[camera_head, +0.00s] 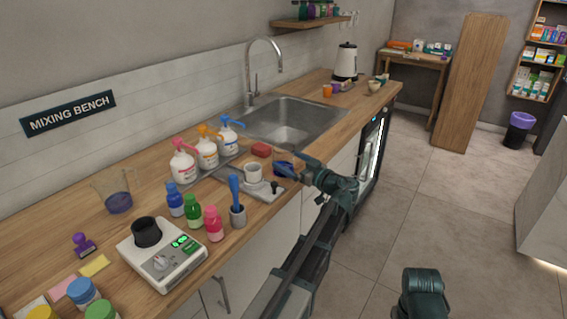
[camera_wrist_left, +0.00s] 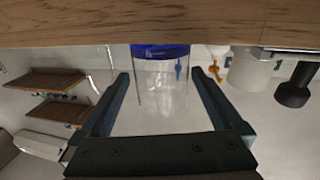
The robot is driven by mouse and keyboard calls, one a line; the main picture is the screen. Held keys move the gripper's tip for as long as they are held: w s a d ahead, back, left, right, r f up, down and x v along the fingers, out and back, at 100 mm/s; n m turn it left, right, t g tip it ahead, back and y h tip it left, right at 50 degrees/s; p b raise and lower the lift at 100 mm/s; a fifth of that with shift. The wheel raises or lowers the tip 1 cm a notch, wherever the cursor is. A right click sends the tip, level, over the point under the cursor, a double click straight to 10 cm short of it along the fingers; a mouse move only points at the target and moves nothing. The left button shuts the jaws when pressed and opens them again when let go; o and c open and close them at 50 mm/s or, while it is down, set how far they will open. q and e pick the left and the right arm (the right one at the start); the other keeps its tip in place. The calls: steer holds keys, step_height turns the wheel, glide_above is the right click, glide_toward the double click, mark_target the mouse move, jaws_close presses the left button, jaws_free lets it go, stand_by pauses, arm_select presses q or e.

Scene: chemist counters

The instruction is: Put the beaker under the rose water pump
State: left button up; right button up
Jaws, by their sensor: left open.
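A clear glass beaker (camera_head: 284,169) with dark blue at its base stands near the counter's front edge, beside a white cup. In the left wrist view, which is upside down, the beaker (camera_wrist_left: 160,88) lies between the two fingers, with gaps on both sides. My left gripper (camera_head: 287,163) is open around it; the fingers (camera_wrist_left: 162,90) partly hide it in the head view. My right gripper does not show.
A white cup (camera_head: 253,173) and a black knob stand close to the beaker. The sink (camera_head: 287,127) is beyond.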

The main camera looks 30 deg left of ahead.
arm_select(q)
steer(key=x, duration=0.5)
steer(key=shift+s+a, duration=0.1)
steer(key=shift+r, duration=0.1)
steer(key=c, duration=1.2)
steer(key=shift+c, duration=0.2)
steer(key=shift+r, duration=0.2)
step_height(320, 180, up, 10)
steer(key=p, duration=1)
steer(key=shift+f, duration=0.2)
step_height(320, 180, up, 4)
steer(key=p, duration=0.4)
steer(key=shift+r, duration=0.1)
